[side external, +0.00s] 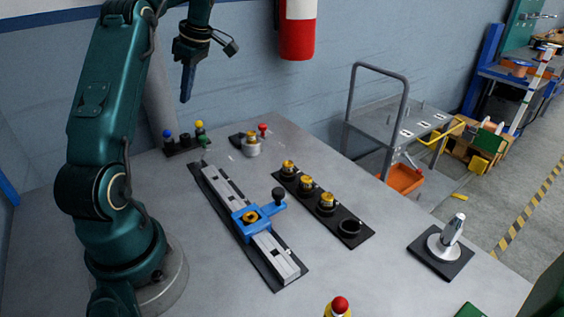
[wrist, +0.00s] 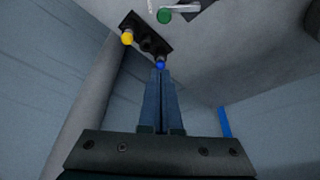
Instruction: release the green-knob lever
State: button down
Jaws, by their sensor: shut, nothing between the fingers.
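The green-knob lever (side external: 204,143) stands at the far end of the grey rail. In the wrist view its round green knob (wrist: 164,16) is at the top edge, with a pale lever arm beside it. The lever's base is mostly cut off there. My gripper (side external: 184,101) is high above the back of the table, pointing down, its two long blue fingers together and empty. It is well clear of the lever. In the wrist view the fingertips (wrist: 161,71) are just below a blue knob in the picture, with the green knob farther up.
A black block (side external: 183,146) with blue and yellow knobs stands left of the lever. A red-knobbed fixture (side external: 252,146) is to its right. A blue clamp (side external: 250,213) sits on the rail. A black strip (side external: 325,208) holds several brass pulleys. The air around the gripper is free.

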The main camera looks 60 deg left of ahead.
dwell(0.3)
jog(key=x, duration=1)
jog(key=shift+s+f, duration=0.1)
jog(key=shift+f, duration=0.05)
jog(key=shift+w+d, duration=0.9)
jog(key=shift+d, duration=0.05)
jog(key=shift+w+d+f, duration=0.1)
jog(key=shift+w+d, duration=0.35)
jog(key=shift+d, duration=0.1)
